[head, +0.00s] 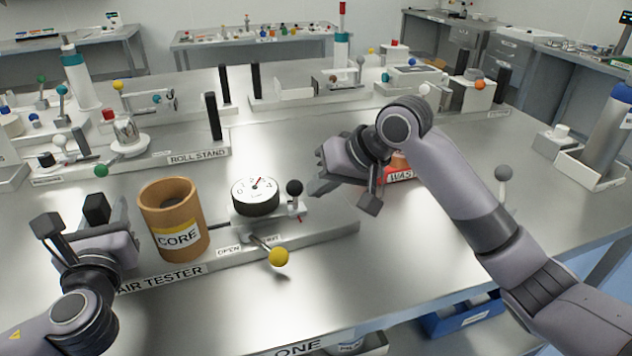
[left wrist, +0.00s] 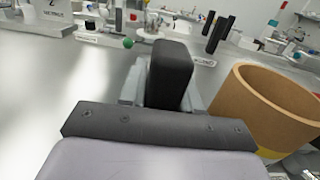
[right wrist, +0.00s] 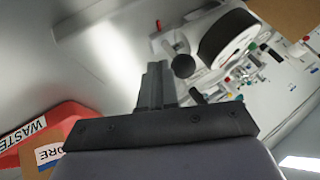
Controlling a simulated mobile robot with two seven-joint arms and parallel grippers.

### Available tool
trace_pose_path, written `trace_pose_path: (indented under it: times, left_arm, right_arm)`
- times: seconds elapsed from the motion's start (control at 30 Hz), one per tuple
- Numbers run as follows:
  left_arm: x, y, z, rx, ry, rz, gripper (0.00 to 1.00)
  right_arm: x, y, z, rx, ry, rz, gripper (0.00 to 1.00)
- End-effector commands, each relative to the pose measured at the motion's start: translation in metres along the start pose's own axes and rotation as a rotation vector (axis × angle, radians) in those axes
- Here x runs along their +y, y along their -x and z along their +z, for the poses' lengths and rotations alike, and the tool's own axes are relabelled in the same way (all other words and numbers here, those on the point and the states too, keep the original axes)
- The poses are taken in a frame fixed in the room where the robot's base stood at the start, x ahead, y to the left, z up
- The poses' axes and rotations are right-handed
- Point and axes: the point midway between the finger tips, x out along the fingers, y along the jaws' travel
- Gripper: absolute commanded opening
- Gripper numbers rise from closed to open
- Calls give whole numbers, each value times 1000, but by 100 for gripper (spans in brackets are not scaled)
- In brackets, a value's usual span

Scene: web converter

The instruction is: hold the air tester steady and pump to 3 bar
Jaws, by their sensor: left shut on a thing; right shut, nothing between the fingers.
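The air tester (head: 318,232) is a low grey base with a round white gauge (head: 256,192). Its red needle points up and right; the exact reading is too small to tell. A brown CORE tube (head: 172,222) stands at the left of the base. My left gripper (head: 75,222) is shut on the black post (left wrist: 172,72) left of the tube. My right gripper (head: 318,186) is shut and empty, just right of the black knob (right wrist: 183,66); contact is unclear.
A red WASTE bin (head: 402,176) sits behind my right gripper. The roll stand (head: 192,146) and other stations stand further back. A grey-knobbed lever (head: 503,174) is at the right. The metal table is clear in front of the tester.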

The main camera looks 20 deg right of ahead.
Motion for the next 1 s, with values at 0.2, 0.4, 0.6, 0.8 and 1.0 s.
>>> trace_pose_path:
  times: [0.2, 0.4, 0.6, 0.8, 1.0]
  left_arm:
    - [0, 2, -12, 27, -5, -2, 0]
    - [0, 2, -12, 27, -5, -2, 0]
    - [0, 2, -12, 27, -4, -2, 0]
    - [0, 2, -12, 27, -4, -1, 0]
    - [0, 2, -12, 27, -5, -1, 0]
  right_arm:
    - [35, 21, 2, 10, -1, 3, 0]
    - [33, 69, 2, 11, 1, 4, 0]
    - [33, 101, 2, 8, -2, 4, 0]
    - [32, 113, 3, 7, -2, 3, 0]
    - [32, 114, 3, 7, -2, 3, 0]
